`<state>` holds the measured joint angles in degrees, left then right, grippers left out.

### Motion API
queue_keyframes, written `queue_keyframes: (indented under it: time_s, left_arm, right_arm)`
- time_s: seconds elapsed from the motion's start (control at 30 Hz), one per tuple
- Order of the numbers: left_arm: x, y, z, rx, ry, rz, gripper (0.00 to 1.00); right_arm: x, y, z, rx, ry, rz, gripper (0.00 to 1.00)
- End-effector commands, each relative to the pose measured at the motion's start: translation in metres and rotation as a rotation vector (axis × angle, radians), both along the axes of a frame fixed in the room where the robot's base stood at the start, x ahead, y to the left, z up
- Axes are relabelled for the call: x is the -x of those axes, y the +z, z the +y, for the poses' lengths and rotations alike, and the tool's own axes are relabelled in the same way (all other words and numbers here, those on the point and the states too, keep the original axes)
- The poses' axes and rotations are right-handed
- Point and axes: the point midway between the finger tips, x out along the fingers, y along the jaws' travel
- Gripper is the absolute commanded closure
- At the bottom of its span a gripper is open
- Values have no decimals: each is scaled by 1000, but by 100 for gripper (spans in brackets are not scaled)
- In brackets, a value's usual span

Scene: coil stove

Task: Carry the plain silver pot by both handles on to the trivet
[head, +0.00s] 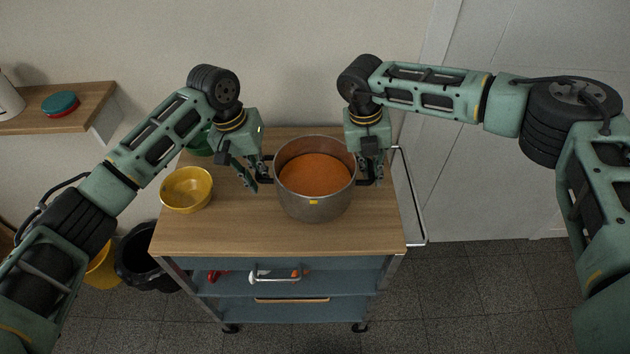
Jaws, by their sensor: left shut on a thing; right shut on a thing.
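The plain silver pot (315,207) is over the middle of the wooden cart top (220,232), upright, with orange-brown contents inside. I cannot tell whether its base touches the wood. My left gripper (262,175) is shut on the pot's left handle. My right gripper (371,174) is shut on its right handle. The handles are mostly hidden by the fingers. I see no trivet clearly; anything directly under the pot is hidden.
A yellow bowl (187,189) stands left of the pot, with a green item (200,145) behind it, partly covered by my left arm. A metal rail (411,195) edges the cart's right side. A shelf (75,120) at left holds a teal and red round item (60,104). The cart top's front strip is clear.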

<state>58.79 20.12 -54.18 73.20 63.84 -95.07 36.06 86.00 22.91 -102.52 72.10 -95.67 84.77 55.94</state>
Motion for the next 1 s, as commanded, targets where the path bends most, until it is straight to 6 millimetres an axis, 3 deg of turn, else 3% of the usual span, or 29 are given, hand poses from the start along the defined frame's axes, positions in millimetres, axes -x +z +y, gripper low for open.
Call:
queue_keyframes:
  time_s: [0.57, 1.0]
  left_arm:
    - [-1, 7, 0, 1, -3, -2, 100]
    - [0, 45, -1, 1, -4, -2, 100]
  right_arm:
    - [-1, 7, 0, -1, 0, -3, 100]
    - [-1, 46, 0, -1, 0, -3, 100]
